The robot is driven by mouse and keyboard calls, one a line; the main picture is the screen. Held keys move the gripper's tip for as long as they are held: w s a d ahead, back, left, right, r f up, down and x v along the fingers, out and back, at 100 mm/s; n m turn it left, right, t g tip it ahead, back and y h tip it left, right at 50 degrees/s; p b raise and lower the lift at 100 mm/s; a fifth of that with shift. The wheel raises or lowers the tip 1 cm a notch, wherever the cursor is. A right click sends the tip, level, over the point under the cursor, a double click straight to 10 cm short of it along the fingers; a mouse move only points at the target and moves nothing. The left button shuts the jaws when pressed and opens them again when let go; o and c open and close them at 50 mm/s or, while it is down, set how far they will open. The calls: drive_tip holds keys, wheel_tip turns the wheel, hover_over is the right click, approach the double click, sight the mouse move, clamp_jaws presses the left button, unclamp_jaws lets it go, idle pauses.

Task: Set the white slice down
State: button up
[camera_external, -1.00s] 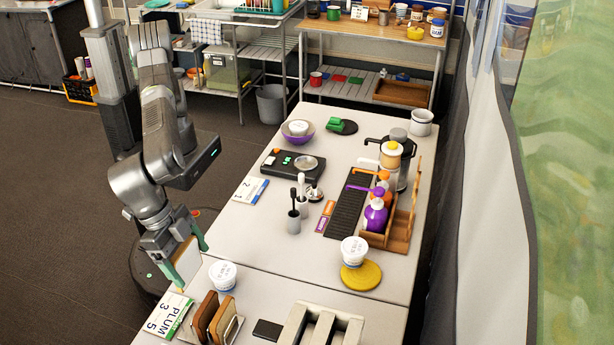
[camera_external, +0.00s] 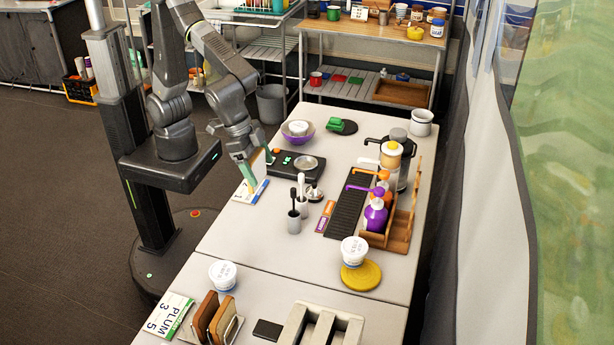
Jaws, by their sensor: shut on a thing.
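My gripper (camera_external: 254,166) has green fingers and is shut on the white slice (camera_external: 250,179), a thin pale piece seen nearly edge-on. The fingers point down and hold the slice upright at the left edge of the far table, over or beside a white number card (camera_external: 249,194). I cannot tell whether the slice's lower edge touches the card or the table. The gripper partly hides the slice.
A black scale (camera_external: 293,163) with a round pan stands just right of my gripper. A dark grey cup with a brush (camera_external: 294,221) and a purple bowl (camera_external: 298,138) are nearby.

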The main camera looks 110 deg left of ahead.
sight(260, 178)
drive_tip(key=shift+s+a+f, duration=0.1)
drive_tip(key=shift+s+a, duration=0.1)
drive_tip(key=shift+a, duration=0.25)
drive_tip(key=shift+s+a+f, duration=0.1)
drive_tip(key=shift+s+a, duration=0.05)
drive_tip(key=shift+a, duration=0.25)
drive_tip(key=f, duration=0.5)
drive_tip(key=shift+w+d+f, duration=0.1)
drive_tip(key=shift+d, duration=0.1)
wheel_tip(260, 178, down, 10)
drive_tip(key=shift+f, duration=0.1)
drive_tip(key=shift+f+b, duration=0.2)
drive_tip(key=shift+b, duration=0.2)
drive_tip(key=o, duration=0.6)
drive_tip(key=shift+o, duration=0.2)
drive_tip(key=shift+r, duration=0.1)
drive_tip(key=shift+r, duration=0.1)
